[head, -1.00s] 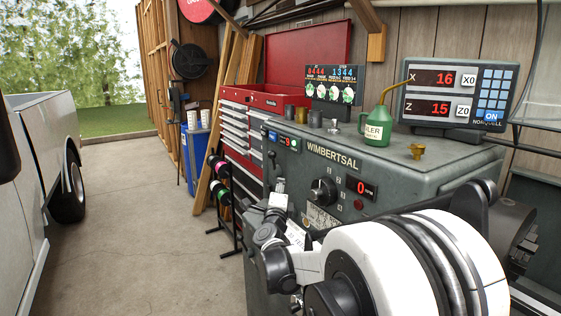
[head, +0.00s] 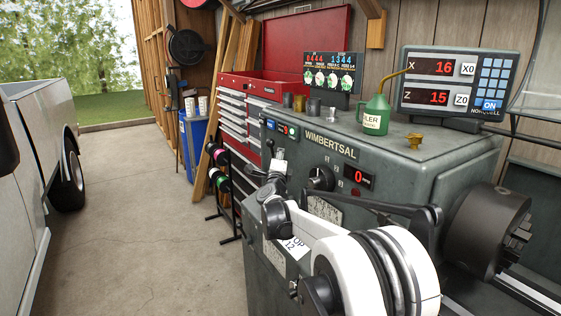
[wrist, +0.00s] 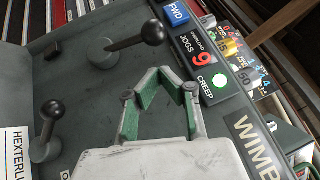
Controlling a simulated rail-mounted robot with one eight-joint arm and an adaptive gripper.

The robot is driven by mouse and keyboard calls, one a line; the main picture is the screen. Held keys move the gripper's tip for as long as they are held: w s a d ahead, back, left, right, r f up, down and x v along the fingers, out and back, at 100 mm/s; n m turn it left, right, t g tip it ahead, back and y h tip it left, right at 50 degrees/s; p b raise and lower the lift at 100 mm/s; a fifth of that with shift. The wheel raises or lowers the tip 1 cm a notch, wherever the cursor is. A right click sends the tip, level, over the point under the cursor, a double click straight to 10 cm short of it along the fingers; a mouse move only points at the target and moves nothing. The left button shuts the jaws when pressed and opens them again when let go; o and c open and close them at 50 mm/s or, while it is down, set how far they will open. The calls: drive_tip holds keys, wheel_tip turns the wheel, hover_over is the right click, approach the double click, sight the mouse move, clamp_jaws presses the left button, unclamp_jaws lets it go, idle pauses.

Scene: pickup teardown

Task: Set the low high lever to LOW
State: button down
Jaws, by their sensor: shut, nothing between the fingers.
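The green-grey lathe headstock (head: 410,180) carries two black-knobbed levers that show in the wrist view. One upper lever (wrist: 140,35) stands below the FWD and JOGS labels, its knob leaning right. The other lever (wrist: 50,110) is at the left, beside the HEXTERL plate. I cannot read a LOW or HIGH mark, so I cannot tell which is the low high lever. My gripper (wrist: 160,75) is shut and empty over the headstock face, right of both levers and apart from them in the picture. In the head view the levers are small and partly hidden by my arm.
A dark chuck (head: 485,225) juts out at the right. A speed knob (head: 321,178) is on the front. The floor (head: 150,220) at left is clear beside the truck (head: 35,150).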

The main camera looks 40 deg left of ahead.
drive_tip(key=shift+w+a+r, duration=0.1)
drive_tip(key=shift+a+r, duration=0.1)
drive_tip(key=shift+a, duration=0.55)
drive_tip(key=shift+a+r, duration=0.2)
drive_tip(key=shift+a, duration=0.5)
